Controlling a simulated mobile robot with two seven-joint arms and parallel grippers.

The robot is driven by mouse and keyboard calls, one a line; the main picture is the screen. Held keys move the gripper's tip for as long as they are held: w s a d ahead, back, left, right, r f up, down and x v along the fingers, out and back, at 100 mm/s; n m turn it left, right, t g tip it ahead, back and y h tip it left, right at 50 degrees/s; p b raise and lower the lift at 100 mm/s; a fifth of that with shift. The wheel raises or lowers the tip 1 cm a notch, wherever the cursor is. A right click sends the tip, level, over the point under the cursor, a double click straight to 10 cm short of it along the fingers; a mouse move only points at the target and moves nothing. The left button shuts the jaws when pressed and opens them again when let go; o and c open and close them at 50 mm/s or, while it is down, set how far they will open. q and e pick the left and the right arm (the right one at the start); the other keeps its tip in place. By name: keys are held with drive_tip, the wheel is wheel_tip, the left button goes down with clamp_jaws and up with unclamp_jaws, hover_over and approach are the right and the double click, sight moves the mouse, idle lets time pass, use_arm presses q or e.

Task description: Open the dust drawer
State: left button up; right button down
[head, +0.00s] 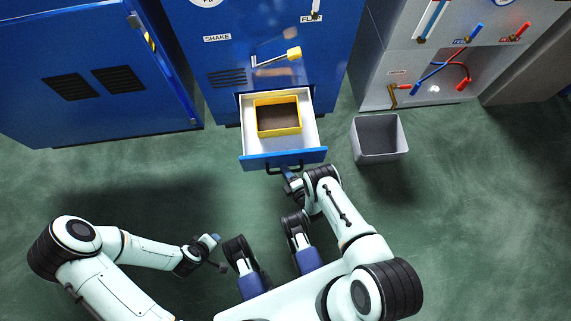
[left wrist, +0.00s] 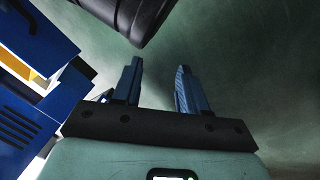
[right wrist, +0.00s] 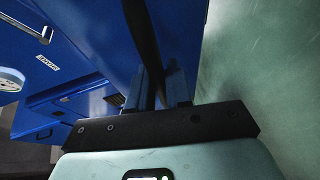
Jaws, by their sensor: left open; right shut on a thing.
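The dust drawer (head: 308,131) is pulled out from the blue machine (head: 268,32) in the head view. It has white inner walls, a blue front and a dark bar handle (head: 272,169). A yellow-rimmed box (head: 278,116) sits inside it. My right gripper (head: 287,174) is at the handle in front of the drawer; in the right wrist view its fingers (right wrist: 163,88) are shut on the dark handle bar (right wrist: 144,45). My left gripper (head: 219,250) is held low at the left of my base. In the left wrist view its fingers (left wrist: 158,88) are apart and empty.
A grey open bin (head: 378,138) stands on the floor right of the drawer. A yellow-tipped lever (head: 293,54) sticks out above the drawer. A blue cabinet (head: 80,60) stands left and a grey panel with hoses (head: 440,60) right. The green floor at left is clear.

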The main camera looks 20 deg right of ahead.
drive_tip(key=c, duration=1.1)
unclamp_jaws()
use_arm(q)
drive_tip(key=s+d+r+g+h+p, duration=0.1)
drive_tip(key=s+d+r+p, duration=0.2)
drive_tip(key=s+r+p, duration=0.1)
drive_tip(key=shift+s+r, duration=0.25)
drive_tip(key=shift+s, duration=0.1)
use_arm(e)
drive_tip(key=v, duration=1.3)
drive_tip(key=shift+s, duration=0.2)
drive_tip(key=shift+w, duration=0.1)
